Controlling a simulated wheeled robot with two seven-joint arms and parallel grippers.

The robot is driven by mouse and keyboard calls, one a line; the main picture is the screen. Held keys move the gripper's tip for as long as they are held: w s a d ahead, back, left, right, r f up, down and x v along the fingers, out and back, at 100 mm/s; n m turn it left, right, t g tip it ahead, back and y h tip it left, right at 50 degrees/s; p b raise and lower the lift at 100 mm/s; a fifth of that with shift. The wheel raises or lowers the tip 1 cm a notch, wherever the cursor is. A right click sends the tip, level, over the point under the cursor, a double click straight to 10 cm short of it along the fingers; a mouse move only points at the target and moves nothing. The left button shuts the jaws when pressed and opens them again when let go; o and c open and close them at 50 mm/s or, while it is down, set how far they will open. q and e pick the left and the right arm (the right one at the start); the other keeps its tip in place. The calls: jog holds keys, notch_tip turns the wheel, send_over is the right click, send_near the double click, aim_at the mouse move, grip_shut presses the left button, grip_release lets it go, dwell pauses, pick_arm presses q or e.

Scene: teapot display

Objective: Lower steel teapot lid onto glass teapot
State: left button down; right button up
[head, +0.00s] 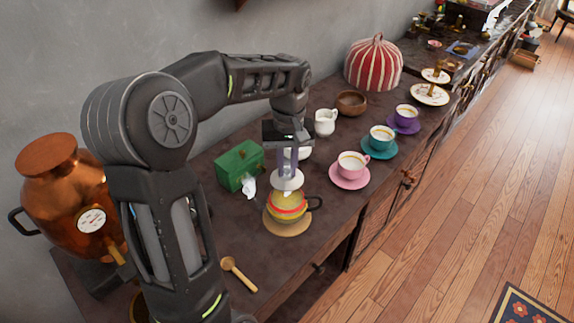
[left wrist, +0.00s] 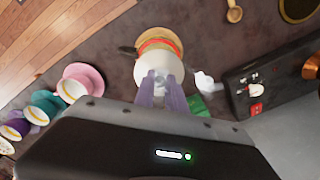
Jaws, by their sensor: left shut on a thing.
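My left gripper (head: 289,165) points down above the glass teapot (head: 288,210) and is shut on the steel lid (head: 287,180), a pale round disc. The teapot has yellow contents, a red band and a dark handle on its right, and stands on a round tan mat (head: 283,229). In the head view the lid appears just above the teapot's top; I cannot tell whether they touch. In the left wrist view, the lid (left wrist: 154,75) sits at the tips of the gripper (left wrist: 161,90) and covers part of the teapot (left wrist: 160,43). My right gripper is not in view.
A green box (head: 239,165) with white tissue stands left of the teapot. A pink cup (head: 351,164) on its saucer is to the right. A wooden spoon (head: 238,274) lies in front.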

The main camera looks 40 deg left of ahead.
pick_arm(q)
jog(key=shift+f, duration=0.15)
jog(key=shift+f+b, duration=0.95)
jog(key=shift+f, duration=0.45)
jog(key=shift+f+b, duration=0.7)
jog(key=shift+f, duration=0.35)
jog(key=shift+f, duration=0.3)
dwell(0.6)
jog(key=c, duration=1.3)
grip_release()
jog(key=shift+o, duration=0.6)
